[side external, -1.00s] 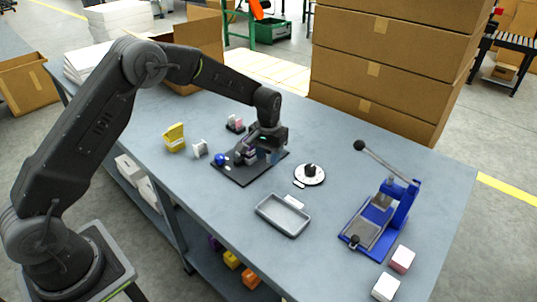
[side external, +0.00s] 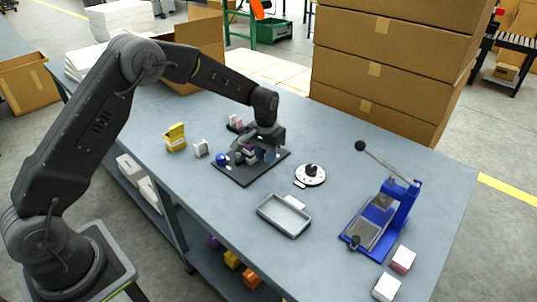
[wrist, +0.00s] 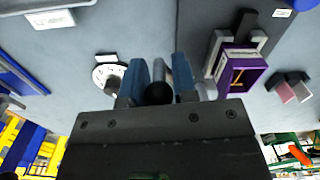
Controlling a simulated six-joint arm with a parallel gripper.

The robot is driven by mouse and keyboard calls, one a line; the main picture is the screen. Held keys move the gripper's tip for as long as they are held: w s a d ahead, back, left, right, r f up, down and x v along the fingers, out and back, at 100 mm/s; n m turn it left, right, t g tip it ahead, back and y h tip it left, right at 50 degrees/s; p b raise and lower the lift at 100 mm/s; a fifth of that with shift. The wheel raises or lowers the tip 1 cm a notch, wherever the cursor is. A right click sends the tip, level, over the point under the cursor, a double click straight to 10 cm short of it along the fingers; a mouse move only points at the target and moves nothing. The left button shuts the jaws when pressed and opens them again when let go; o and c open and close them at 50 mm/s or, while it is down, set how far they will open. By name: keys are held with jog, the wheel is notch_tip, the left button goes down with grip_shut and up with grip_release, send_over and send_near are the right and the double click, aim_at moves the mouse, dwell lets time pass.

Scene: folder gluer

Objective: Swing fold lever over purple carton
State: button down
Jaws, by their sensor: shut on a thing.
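The purple carton (wrist: 240,75) sits in a grey holder on the dark base plate, right of my gripper in the wrist view. In the side view the carton (side external: 248,150) is partly hidden by my gripper. My gripper (wrist: 159,88) has blue fingertips and is shut on the fold lever, with its black knob (wrist: 158,94) between the fingers. A grey rod runs away behind the knob. In the side view my gripper (side external: 266,150) is low over the base plate (side external: 240,176), beside the carton. The lever is mostly hidden there.
A white round dial (side external: 310,174) and a grey tray (side external: 284,217) lie right of the plate. A blue lever press (side external: 384,215) stands further right, near two small boxes. A yellow piece (side external: 175,137) and a white piece (side external: 201,148) stand left. Stacked cardboard boxes (side external: 390,60) rise behind.

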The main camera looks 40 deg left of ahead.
jog(key=shift+s+a+m, duration=0.35)
jog(key=shift+a+m, duration=0.3)
jog(key=shift+a, duration=0.1)
jog(key=shift+s+a+m, duration=0.3)
jog(key=shift+a+m, duration=0.35)
jog(key=shift+a, duration=0.1)
jog(key=shift+s+a+m, duration=0.2)
jog(key=shift+a+m, duration=0.55)
jog(key=shift+a, duration=0.2)
jog(key=shift+s+a+m, duration=0.15)
jog(key=shift+a+m, duration=0.6)
jog(key=shift+a, duration=0.15)
jog(key=shift+a+m, duration=1.1)
jog(key=shift+a, duration=0.35)
jog(key=shift+w+a+m, duration=0.3)
jog(key=shift+a+m, duration=0.45)
jog(key=shift+a, duration=0.2)
jog(key=shift+w+a+m, duration=0.25)
jog(key=shift+a+m, duration=0.5)
jog(key=shift+a, duration=0.15)
jog(key=c, duration=1)
grip_release()
jog(key=shift+a, duration=0.15)
jog(key=shift+o, duration=0.2)
notch_tip(320, 180, up, 14)
